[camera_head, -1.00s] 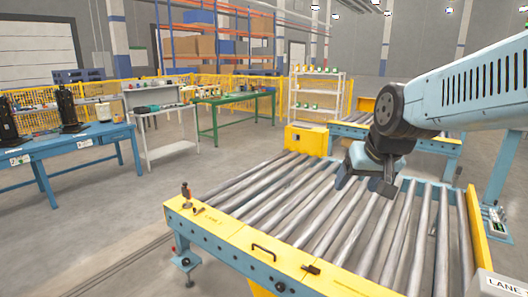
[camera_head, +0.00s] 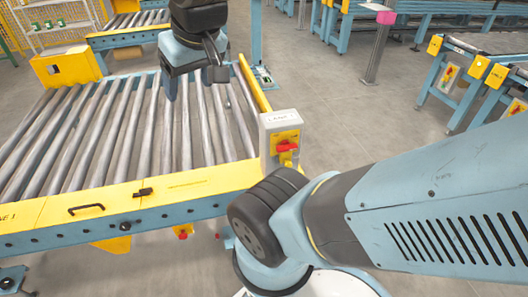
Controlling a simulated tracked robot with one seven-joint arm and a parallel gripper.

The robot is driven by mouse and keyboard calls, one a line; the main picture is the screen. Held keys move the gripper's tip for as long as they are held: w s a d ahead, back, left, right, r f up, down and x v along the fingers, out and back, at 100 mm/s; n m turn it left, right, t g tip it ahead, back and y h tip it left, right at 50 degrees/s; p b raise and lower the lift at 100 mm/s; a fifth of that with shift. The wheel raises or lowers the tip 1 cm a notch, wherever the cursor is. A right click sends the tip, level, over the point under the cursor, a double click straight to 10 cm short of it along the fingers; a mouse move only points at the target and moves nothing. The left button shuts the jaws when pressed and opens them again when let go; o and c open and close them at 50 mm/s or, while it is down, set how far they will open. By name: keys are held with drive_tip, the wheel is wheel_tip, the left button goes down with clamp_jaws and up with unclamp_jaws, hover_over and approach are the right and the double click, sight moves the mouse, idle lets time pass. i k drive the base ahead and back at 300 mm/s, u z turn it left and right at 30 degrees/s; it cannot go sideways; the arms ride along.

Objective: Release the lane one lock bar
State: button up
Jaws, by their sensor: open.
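Lane one is a roller conveyor with a yellow front rail (camera_head: 170,187). A black bar-shaped handle (camera_head: 86,209) stands on the rail's left part, and a small black latch (camera_head: 143,193) sits right of it. I cannot tell which of these, if either, is the lock bar. My gripper (camera_head: 194,88) hangs over the far right part of the rollers, fingers pointing down. It is open and empty, well apart from both fittings. The rail's left end is out of view.
Other conveyors stand at the back right. Bare floor (camera_head: 345,115) lies between. My arm fills the lower right.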

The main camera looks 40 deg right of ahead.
sight(285, 157)
drive_tip(key=u, duration=1.9)
drive_tip(key=i, duration=0.05)
drive_tip(key=z, duration=3.05)
